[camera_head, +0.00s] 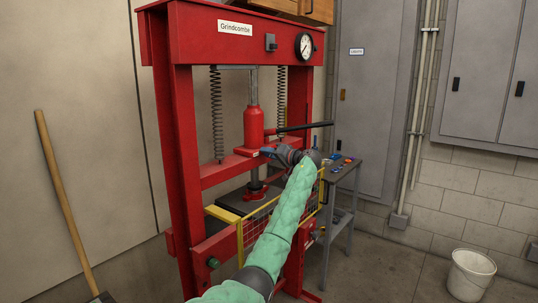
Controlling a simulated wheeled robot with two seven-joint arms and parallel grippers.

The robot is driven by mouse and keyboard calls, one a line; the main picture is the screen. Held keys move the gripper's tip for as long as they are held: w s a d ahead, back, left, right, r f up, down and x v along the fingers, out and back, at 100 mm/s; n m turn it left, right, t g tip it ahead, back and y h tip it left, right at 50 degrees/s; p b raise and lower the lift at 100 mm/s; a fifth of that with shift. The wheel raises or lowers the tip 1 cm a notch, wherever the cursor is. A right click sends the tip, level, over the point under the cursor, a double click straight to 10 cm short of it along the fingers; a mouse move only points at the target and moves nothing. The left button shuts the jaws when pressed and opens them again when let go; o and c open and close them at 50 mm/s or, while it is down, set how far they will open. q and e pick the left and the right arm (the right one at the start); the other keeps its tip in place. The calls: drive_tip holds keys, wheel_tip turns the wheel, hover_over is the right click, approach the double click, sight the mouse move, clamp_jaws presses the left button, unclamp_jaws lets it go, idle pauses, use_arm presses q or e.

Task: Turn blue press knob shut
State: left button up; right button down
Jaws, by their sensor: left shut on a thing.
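The red press (183,130) labelled "Grindcombe" stands in the middle of the view. My left arm reaches up to it in a green sleeve from the bottom. My left gripper (272,153) is at the press's middle, beside the red jack body, and is shut on the small blue knob (266,150). Most of the knob is hidden by the gripper, so its turn angle cannot be told. My right gripper is out of view.
A black lever (304,127) sticks out just above my gripper. A yellow-framed mesh guard (253,226) stands below. A small side table (343,172) with small items is to the right. A white bucket (470,274) and a wooden handle (63,205) stand farther out.

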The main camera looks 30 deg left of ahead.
use_arm(q)
drive_tip(key=o, duration=1)
drive_tip(key=shift+c, duration=0.2)
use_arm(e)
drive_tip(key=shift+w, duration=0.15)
use_arm(q)
drive_tip(key=d+b, duration=0.2)
drive_tip(key=d, duration=0.5)
drive_tip(key=shift+s+d, duration=0.25)
drive_tip(key=shift+d, duration=0.15)
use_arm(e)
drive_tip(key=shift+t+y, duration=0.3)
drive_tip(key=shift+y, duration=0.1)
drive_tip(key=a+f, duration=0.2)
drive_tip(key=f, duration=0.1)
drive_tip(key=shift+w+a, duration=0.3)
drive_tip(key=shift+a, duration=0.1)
use_arm(q)
drive_tip(key=shift+r, duration=0.1)
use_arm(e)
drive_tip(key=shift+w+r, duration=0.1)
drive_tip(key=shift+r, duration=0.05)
